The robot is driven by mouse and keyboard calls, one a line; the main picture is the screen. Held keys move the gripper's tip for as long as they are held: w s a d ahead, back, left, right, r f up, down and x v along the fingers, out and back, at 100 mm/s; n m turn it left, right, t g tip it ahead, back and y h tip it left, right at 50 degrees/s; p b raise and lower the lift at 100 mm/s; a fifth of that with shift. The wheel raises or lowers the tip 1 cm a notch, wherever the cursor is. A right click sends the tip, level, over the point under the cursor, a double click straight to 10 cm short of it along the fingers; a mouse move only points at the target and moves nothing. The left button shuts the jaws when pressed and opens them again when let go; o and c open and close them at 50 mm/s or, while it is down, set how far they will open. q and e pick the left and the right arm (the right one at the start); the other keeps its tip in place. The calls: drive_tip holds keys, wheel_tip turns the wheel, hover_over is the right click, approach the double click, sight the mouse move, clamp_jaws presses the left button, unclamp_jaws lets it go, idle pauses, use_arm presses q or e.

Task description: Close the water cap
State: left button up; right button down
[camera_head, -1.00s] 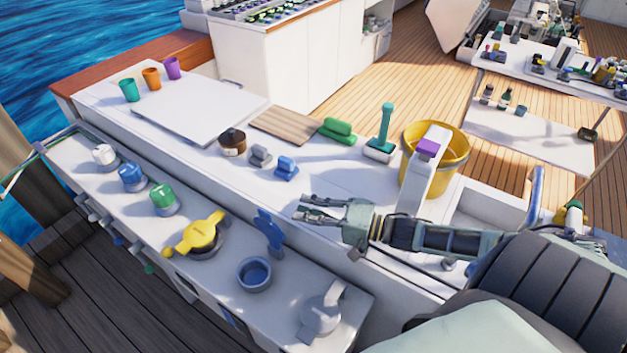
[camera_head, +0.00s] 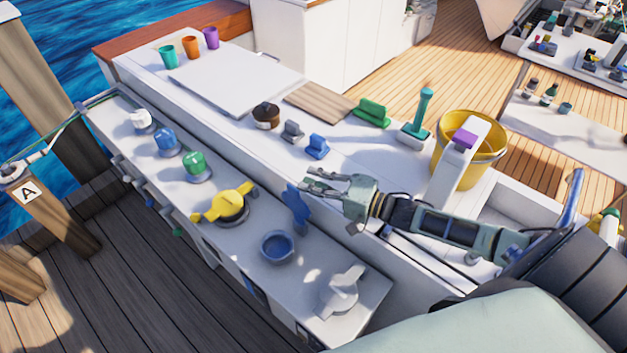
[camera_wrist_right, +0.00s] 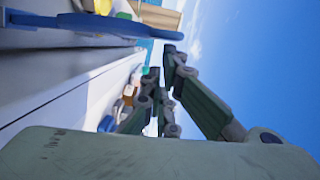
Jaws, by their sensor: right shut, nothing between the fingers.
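A round blue filler opening (camera_head: 278,248) sits on the lower white ledge, and its blue lid (camera_head: 297,205) stands raised behind it, so the cap is open. I take this to be the water cap. My right gripper (camera_head: 308,182) is shut and empty, with its fingertips just behind the upper part of the lid; I cannot tell whether they touch it. In the right wrist view my fingers (camera_wrist_right: 160,95) point away from the camera, and a blue flat edge (camera_wrist_right: 85,22), likely the lid, crosses the upper left. My left gripper is out of view.
On the same ledge are a yellow cap (camera_head: 228,206), a green cap (camera_head: 195,163), a blue cap (camera_head: 166,140) and a grey handled cap (camera_head: 340,290). Blue and grey blocks and a yellow bucket (camera_head: 485,150) stand on the upper counter.

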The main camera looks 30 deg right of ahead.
drive_tip(key=s+a+f+n+h+p, duration=0.1)
drive_tip(key=s+a+f+n+p, duration=0.1)
drive_tip(key=a, duration=0.6)
drive_tip(key=s+a+f+n+h+p, duration=0.2)
drive_tip(key=s+a+f+n+p, duration=0.1)
drive_tip(key=a+f+n, duration=0.4)
drive_tip(key=shift+s+a+n+g+h, duration=0.3)
drive_tip(key=shift+s+a+n+g, duration=0.15)
drive_tip(key=shift+a+n, duration=0.75)
drive_tip(key=shift+d, duration=0.15)
